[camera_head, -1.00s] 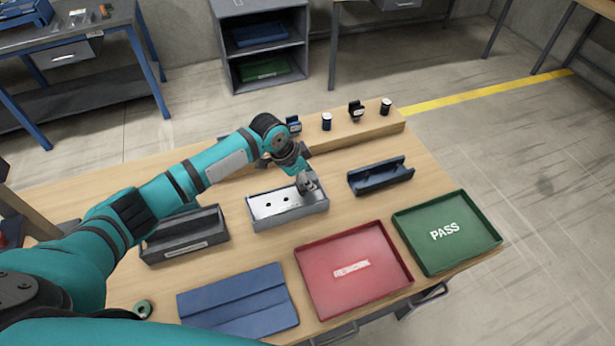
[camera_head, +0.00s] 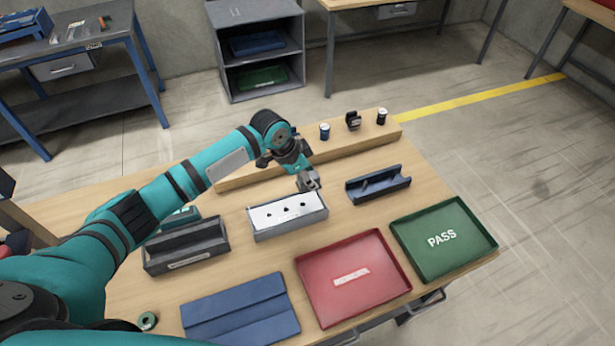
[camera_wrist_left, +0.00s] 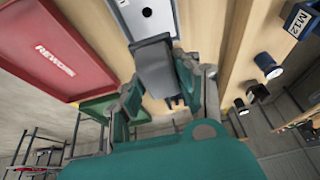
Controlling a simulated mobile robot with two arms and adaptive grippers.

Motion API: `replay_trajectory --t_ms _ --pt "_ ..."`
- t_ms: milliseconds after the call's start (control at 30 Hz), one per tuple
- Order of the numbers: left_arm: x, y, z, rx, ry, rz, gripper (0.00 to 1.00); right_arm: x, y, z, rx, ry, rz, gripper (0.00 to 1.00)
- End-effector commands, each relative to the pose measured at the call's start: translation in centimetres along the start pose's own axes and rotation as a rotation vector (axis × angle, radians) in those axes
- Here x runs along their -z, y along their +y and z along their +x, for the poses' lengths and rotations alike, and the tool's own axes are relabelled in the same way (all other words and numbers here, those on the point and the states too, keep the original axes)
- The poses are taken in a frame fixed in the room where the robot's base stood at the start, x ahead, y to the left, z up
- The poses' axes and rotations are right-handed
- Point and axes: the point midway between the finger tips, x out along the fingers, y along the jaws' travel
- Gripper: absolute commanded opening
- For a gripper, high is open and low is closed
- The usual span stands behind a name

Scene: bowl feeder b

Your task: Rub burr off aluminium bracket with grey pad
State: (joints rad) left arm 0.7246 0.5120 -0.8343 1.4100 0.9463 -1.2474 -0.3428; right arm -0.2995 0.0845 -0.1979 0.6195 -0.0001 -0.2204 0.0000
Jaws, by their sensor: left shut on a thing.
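The aluminium bracket shows as a pale flat plate (camera_head: 270,215) with dark holes, lying in a grey open box (camera_head: 291,232) in the middle of the bench. Part of the plate also shows at the top of the left wrist view (camera_wrist_left: 148,16). My left gripper (camera_head: 309,181) is just beyond the box's far right corner, above the bench. It is shut on a grey block, the grey pad (camera_wrist_left: 153,68), which appears apart from the plate. I cannot make out the burr. My right gripper is not in view.
A red REWORK tray (camera_head: 328,307) and green PASS tray (camera_head: 460,265) stand front right. A blue cradle (camera_head: 378,186) lies right of the box, a dark grey tray (camera_head: 184,258) left. A blue mat (camera_head: 240,312) lies in front. A wooden ledge (camera_head: 340,149) with small parts runs behind.

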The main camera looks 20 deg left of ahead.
Motion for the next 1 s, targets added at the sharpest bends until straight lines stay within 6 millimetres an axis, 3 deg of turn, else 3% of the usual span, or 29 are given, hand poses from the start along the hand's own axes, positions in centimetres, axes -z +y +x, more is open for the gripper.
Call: replay_trajectory --t_ms 533,1000 --pt "2.1 -0.2 -4.9 0.002 0.003 0.001 0.0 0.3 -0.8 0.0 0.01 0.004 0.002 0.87" --pt "2.3 -0.2 -5.4 0.001 0.001 0.0 0.0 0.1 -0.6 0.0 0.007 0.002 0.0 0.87"
